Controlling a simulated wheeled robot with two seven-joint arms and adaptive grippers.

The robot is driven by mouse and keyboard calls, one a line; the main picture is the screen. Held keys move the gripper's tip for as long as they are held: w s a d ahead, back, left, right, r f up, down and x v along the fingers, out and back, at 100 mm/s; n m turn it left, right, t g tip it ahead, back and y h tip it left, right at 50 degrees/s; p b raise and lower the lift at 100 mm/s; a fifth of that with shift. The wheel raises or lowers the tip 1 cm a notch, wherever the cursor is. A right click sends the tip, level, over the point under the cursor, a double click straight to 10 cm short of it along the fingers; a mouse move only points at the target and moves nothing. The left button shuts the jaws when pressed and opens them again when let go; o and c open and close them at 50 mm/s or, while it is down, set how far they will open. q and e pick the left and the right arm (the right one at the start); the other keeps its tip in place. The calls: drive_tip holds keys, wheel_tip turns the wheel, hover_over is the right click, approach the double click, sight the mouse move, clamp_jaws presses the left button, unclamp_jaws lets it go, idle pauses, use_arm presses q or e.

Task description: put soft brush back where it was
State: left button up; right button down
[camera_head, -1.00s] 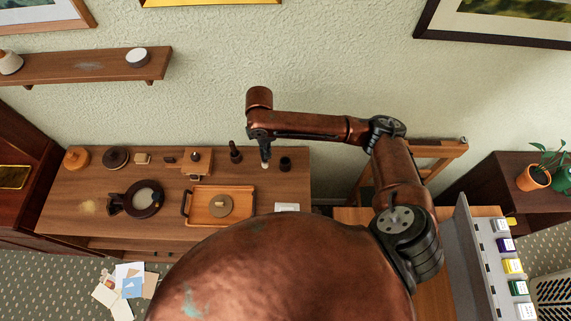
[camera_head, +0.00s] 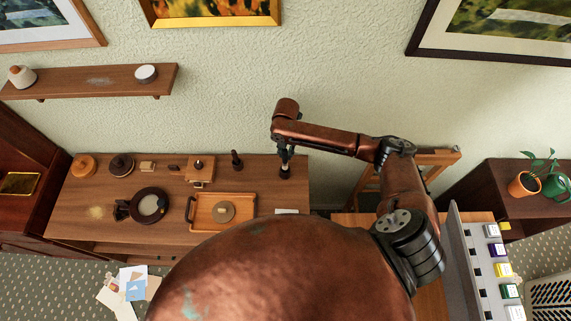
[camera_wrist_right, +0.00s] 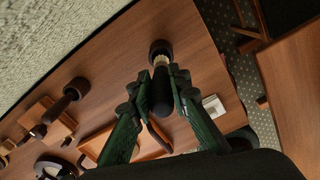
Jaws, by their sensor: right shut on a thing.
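My right gripper (camera_head: 286,154) is shut on the soft brush (camera_wrist_right: 162,92), which has a dark handle and a pale tip. In the wrist view the handle stands between the fingertips of my right gripper (camera_wrist_right: 160,80). The pale tip points down at a small dark cup (camera_wrist_right: 160,47), which also shows on the desk in the head view (camera_head: 284,174). The tip is at or just above the cup's mouth; I cannot tell whether it is inside. My left gripper is not in view.
The wooden desk (camera_head: 100,221) also holds a dark upright tool (camera_head: 236,161), a wooden tray (camera_head: 196,220) with a round disc, a ring-shaped magnifier (camera_head: 150,205) and a white block (camera_head: 286,211). A wall shelf (camera_head: 100,83) is at the upper left.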

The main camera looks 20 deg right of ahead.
sight(286, 161)
wheel_tip(286, 161, down, 3)
drive_tip(key=shift+r, duration=0.1)
wheel_tip(286, 161, down, 3)
drive_tip(key=shift+f+p, duration=0.1)
drive_tip(key=shift+p, duration=0.25)
drive_tip(key=shift+f, duration=0.1)
drive_tip(key=shift+f, duration=0.2)
drive_tip(key=c, duration=1.8)
unclamp_jaws()
drive_tip(key=shift+r, duration=0.1)
